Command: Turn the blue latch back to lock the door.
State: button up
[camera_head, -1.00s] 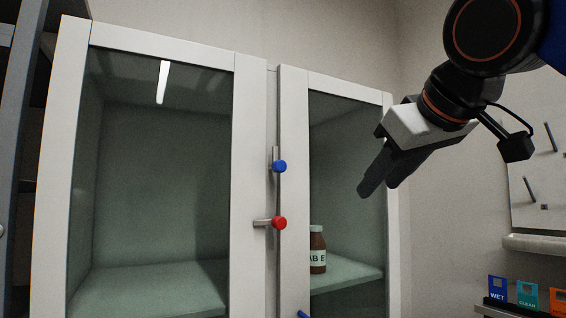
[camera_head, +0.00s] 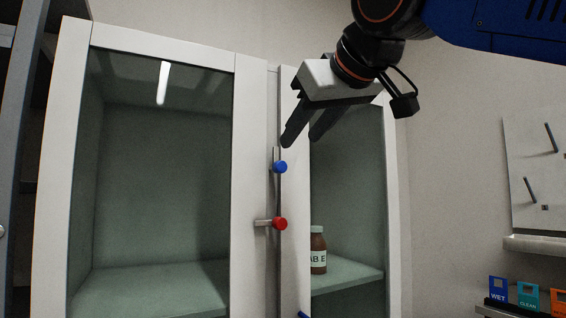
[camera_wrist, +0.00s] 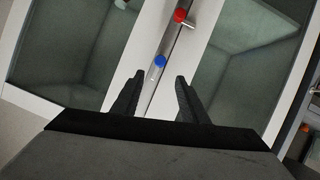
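The blue latch (camera_head: 280,167) is a round blue knob on a short metal bar that stands upright along the seam between the two cabinet doors. It also shows in the wrist view (camera_wrist: 160,61), ahead of and between my fingers. My gripper (camera_head: 300,143) is just above the blue latch in the head view, apart from it. In the wrist view my gripper (camera_wrist: 158,80) is open with nothing between its fingers. The right door (camera_head: 345,130) has a glass pane and looks closed or nearly so.
A red latch (camera_head: 280,224) with its bar lying sideways sits below the blue one. A brown labelled bottle (camera_head: 318,256) stands on a shelf behind the right glass. The left compartment (camera_head: 160,180) looks empty. Coloured cards (camera_head: 498,289) stand at lower right.

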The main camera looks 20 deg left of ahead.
aim_at(282, 164)
jog(key=x, duration=1.1)
jog(key=shift+w+a, duration=0.1)
grip_shut()
